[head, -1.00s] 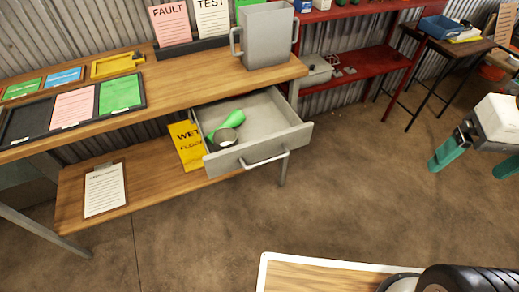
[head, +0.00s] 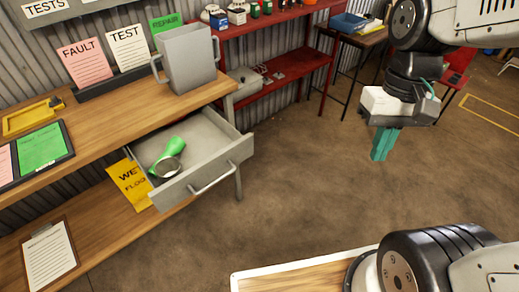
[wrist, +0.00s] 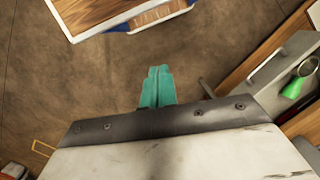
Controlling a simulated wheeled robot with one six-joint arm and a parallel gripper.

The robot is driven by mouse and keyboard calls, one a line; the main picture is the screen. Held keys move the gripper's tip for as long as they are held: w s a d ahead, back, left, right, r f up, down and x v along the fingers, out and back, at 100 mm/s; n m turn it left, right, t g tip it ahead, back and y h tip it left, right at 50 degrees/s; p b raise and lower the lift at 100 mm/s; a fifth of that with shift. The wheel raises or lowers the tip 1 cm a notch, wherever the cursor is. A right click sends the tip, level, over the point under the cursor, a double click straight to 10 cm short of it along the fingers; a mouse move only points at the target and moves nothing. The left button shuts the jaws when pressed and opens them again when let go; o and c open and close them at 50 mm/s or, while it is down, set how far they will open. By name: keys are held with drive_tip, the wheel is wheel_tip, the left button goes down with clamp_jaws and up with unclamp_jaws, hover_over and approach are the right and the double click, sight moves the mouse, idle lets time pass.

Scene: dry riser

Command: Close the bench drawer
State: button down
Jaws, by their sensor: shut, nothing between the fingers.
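The bench drawer (head: 222,178) is grey and stands pulled out from under the wooden bench top, with a light bar handle (head: 212,180) on its front. A green-handled item with a round metal end (head: 168,160) lies inside it. In the wrist view the drawer (wrist: 268,72) shows at the right edge, partly cut off. My gripper (head: 383,146) has teal fingers pointing down, to the right of the drawer and well apart from it. In the wrist view the fingers (wrist: 157,88) are together with nothing between them.
A grey two-handled container (head: 188,58) stands on the bench top above the drawer. A red shelf (head: 285,75) and a dark side table (head: 352,38) stand behind. A wood-topped surface (head: 300,278) is at the front. The floor between drawer and gripper is clear.

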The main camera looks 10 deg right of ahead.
drive_tip(key=w+a+f+m+g+y, duration=0.3)
drive_tip(key=w+f+m+g+y, duration=0.25)
drive_tip(key=f+m, duration=0.35)
drive_tip(key=m+t+y, duration=1.1)
drive_tip(key=m+t, duration=0.1)
drive_tip(key=m, duration=1.6)
approach(251, 147)
drive_tip(key=s+a, duration=0.2)
drive_tip(key=a, duration=0.2)
drive_tip(key=shift+w+a+g, duration=0.15)
drive_tip(key=shift+w+a, duration=0.35)
drive_tip(key=shift+w, duration=0.3)
drive_tip(key=shift+w+a+g, duration=0.1)
drive_tip(key=shift+w+a, duration=0.45)
drive_tip(key=shift+w, duration=0.25)
drive_tip(key=shift+w, duration=0.15)
